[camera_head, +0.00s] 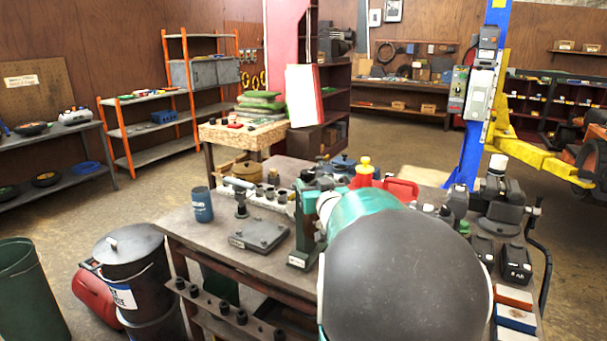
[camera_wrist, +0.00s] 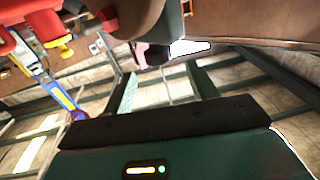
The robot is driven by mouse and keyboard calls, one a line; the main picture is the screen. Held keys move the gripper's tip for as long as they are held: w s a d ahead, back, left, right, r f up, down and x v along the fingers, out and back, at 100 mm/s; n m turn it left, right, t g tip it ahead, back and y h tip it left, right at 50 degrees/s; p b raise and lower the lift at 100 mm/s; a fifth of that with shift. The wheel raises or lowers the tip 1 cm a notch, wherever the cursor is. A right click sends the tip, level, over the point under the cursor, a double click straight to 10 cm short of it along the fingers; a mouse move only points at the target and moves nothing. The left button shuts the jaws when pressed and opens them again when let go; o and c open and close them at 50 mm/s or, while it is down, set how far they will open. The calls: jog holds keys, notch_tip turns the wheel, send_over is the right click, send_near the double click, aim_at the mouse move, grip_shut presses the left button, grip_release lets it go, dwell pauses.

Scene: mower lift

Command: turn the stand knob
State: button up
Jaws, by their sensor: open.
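A grey base plate (camera_head: 258,234) with a label lies on the workbench (camera_head: 205,232), and a small post with a light-handled top (camera_head: 240,188) stands at its back edge. A dark green upright stand (camera_head: 305,228) with a label at its foot is to its right. I cannot tell for sure which part is the stand knob; my arm hides some of the bench there. My gripper (camera_wrist: 165,88) shows in the wrist view, its two fingers apart with nothing seen held between them.
A blue cup (camera_head: 202,205) stands left of the plate. Black battery packs (camera_head: 515,262) crowd the right.

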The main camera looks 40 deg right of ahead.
aim_at(309, 176)
jog(key=x, duration=0.7)
jog(key=shift+d, duration=0.1)
jog(key=shift+c, duration=0.2)
jog(key=c, duration=0.9)
